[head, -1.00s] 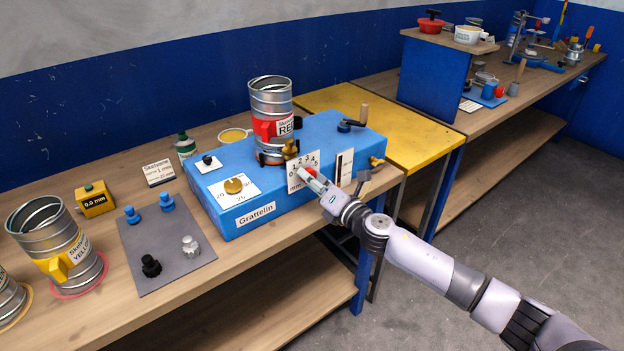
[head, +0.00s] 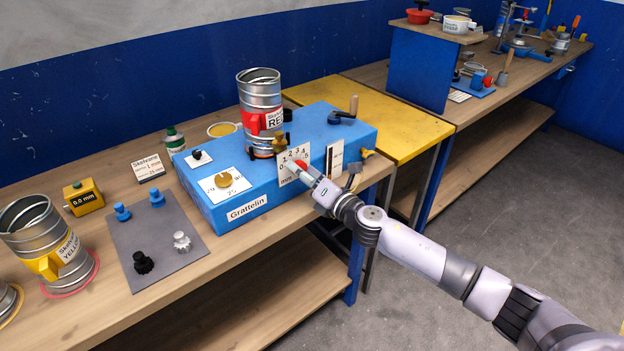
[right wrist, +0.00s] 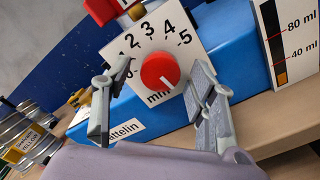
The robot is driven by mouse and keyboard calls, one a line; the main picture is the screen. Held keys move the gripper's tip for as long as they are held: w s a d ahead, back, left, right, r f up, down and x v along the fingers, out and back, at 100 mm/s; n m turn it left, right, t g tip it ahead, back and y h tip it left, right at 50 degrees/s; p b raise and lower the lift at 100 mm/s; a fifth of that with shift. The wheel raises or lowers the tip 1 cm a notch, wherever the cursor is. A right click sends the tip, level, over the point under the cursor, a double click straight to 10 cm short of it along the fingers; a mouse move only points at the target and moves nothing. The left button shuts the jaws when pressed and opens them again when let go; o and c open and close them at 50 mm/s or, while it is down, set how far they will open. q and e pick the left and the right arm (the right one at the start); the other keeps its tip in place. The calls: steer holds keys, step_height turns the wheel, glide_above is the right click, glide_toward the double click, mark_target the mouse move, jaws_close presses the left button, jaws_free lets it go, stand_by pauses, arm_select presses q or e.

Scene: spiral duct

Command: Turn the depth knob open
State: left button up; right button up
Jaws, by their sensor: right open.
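The depth knob is round and red, on a white dial plate (right wrist: 188,38) marked 0 to 5 and mm. In the right wrist view the knob (right wrist: 160,72) is between my fingers, with a pale mark near its lower edge. My right gripper (right wrist: 163,80) is open, one finger on each side of the knob, with gaps visible at both sides. In the head view my right gripper (head: 310,176) is at the front of the blue Grattelin box (head: 285,190) and partly covers the knob (head: 301,164). My left gripper is out of view.
A metal can with a red label (head: 260,95) stands on the box. A white gauge plate (head: 334,160), marked in ml, is right of the dial. A brass knob (head: 226,180) is on the box's left. A grey mat (head: 160,245) with several small knobs lies left of the box.

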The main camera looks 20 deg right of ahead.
steer(key=v, duration=1.1)
steer(key=shift+s+d, duration=0.15)
steer(key=shift+s, duration=0.2)
